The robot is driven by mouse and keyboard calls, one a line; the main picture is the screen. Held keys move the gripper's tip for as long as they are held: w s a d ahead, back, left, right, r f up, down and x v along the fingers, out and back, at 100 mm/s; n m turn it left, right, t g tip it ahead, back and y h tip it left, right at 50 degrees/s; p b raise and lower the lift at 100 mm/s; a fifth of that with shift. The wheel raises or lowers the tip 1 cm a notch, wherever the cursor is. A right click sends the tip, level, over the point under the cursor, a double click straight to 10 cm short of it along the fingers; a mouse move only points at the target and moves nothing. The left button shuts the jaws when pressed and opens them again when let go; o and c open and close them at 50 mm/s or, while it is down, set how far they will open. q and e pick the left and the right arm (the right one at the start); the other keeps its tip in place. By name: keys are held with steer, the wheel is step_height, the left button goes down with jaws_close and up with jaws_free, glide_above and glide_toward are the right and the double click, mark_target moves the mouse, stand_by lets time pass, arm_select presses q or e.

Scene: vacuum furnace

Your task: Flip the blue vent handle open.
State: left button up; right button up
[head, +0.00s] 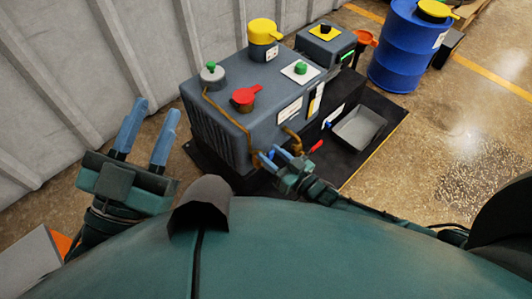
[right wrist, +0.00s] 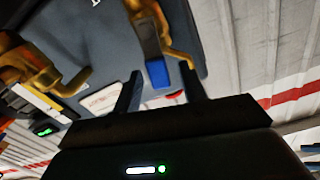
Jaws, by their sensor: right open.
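The blue vent handle (right wrist: 157,73) shows in the right wrist view as a short blue tip below a brass fitting (right wrist: 150,35) on the grey machine. My right gripper (right wrist: 160,80) is open, and the blue tip appears between its two fingers. I cannot tell whether either finger touches it. In the head view my right gripper (head: 277,154) is low at the machine's front, beside brass pipework, and its blue fingers make the handle hard to pick out. My left gripper (head: 154,112) is open and empty, left of and apart from the machine.
The grey machine (head: 225,125) carries a red-handled cap (head: 244,98), a yellow cap (head: 263,30) and green knobs. A red lever (head: 316,146) is just right of my right gripper. A grey tray (head: 359,127) and blue drum (head: 407,50) stand further right. A ribbed wall is behind.

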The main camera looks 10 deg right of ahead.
steer(key=shift+b+x, duration=0.3)
steer(key=shift+x, duration=1)
steer(key=shift+c, duration=0.3)
jaws_close()
